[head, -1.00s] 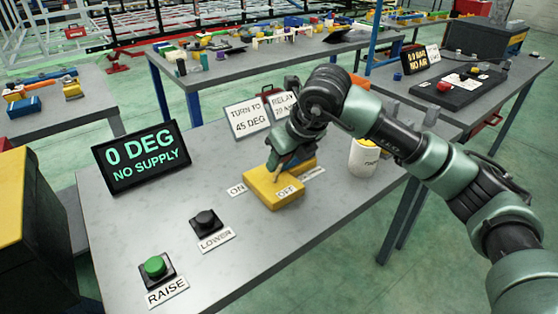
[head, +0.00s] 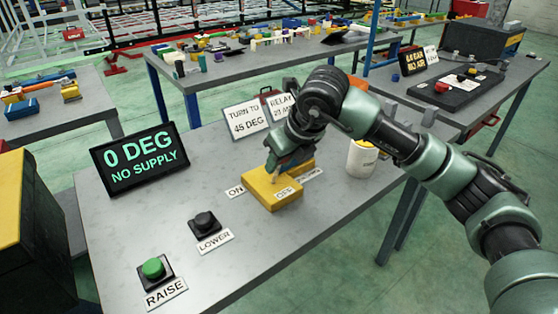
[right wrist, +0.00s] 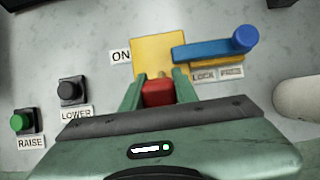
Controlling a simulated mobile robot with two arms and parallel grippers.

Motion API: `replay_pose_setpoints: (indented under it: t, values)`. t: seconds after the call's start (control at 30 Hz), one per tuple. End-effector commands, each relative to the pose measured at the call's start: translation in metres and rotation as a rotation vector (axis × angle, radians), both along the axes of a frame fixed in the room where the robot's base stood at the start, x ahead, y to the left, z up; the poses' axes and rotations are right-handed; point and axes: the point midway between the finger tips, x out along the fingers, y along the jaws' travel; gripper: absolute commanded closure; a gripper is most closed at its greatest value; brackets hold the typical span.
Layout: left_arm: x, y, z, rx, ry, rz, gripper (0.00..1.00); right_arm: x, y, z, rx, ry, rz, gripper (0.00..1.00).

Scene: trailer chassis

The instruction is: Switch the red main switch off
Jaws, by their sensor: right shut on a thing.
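The red main switch (right wrist: 158,92) shows in the right wrist view as a red block between my right gripper's fingers, in front of its yellow box (right wrist: 158,50). My right gripper (head: 274,175) reaches down over the box and is shut on the red switch. The gripper hides most of the switch in the head view. My left gripper is not in view.
A display (head: 141,158) reads 0 DEG, NO SUPPLY. A blue lever (right wrist: 215,48) lies beside the box by a LOCK FREE label. A green RAISE button (head: 153,267) and a black LOWER button (head: 205,222) stand front left. A white cup (head: 362,160) stands right.

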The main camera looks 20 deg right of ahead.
Motion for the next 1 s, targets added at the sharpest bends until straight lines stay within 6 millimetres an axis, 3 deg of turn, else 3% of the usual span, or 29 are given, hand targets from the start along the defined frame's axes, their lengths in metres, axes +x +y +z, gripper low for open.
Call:
replay_pose_setpoints:
  t: [0.4,0.43,0.5,0.83,1.0]
  values:
    - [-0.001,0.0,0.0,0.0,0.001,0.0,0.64,-0.001,-0.001,-0.001,-0.004,0.007,0.0,1.0]
    - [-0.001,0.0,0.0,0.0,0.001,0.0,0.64,-0.001,-0.001,-0.001,-0.004,0.007,0.0,0.66]
    - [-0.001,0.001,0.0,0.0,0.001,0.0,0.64,-0.001,-0.001,-0.001,-0.003,0.005,0.0,0.49]
    - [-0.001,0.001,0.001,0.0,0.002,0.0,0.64,-0.001,-0.001,0.002,-0.002,0.002,0.0,0.49]
    - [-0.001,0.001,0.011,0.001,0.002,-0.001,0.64,-0.01,-0.004,0.022,-0.001,0.001,0.0,0.49]
